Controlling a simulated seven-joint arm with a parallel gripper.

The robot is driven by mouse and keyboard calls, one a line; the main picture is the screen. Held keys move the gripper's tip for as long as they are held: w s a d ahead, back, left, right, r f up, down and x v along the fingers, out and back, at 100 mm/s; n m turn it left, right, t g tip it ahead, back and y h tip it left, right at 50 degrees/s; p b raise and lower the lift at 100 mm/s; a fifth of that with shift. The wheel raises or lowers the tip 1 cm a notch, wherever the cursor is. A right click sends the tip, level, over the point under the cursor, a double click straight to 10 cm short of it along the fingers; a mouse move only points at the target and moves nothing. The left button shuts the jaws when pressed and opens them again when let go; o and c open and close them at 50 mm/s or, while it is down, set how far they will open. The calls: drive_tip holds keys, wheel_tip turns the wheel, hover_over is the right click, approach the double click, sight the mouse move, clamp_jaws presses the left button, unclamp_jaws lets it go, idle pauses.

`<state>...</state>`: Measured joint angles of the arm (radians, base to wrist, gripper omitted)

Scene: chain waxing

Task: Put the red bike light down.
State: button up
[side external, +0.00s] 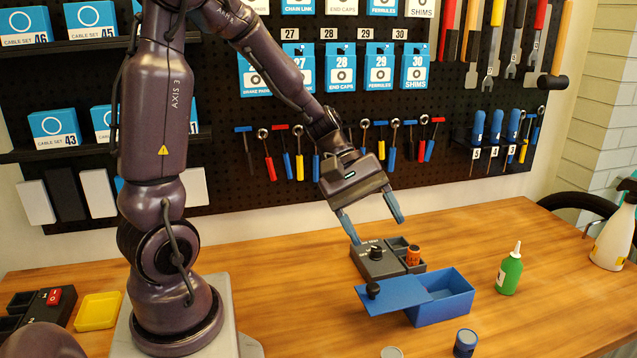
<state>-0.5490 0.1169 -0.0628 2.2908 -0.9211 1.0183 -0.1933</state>
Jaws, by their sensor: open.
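My gripper (376,231) is open, with its blue fingers apart and nothing seen between them. It hangs above the dark grey box with a black knob (378,262) in the middle of the table. A small red piece with a pale mark (54,296) sits on the black tray (22,301) at the far left, well away from my gripper. I cannot tell whether this red piece is the bike light. An orange ridged cylinder (413,255) stands in a compartment at the right of the grey box, just below and right of my fingers.
A blue box (444,309) with its blue lid (392,293) slid partly off stands in front. A yellow tray (98,311) lies left.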

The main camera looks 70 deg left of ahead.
drive_tip(key=s+d+r+m+t+y, duration=0.2)
drive_tip(key=s+r+m+y, duration=0.5)
drive_tip(key=m, duration=0.8)
drive_tip(key=s+r, duration=0.2)
drive_tip(key=s, duration=0.1)
drive_tip(key=shift+s+d+r+y, duration=0.2)
drive_tip(key=shift+d+r+y, duration=0.05)
drive_tip(key=shift+d+y, duration=0.15)
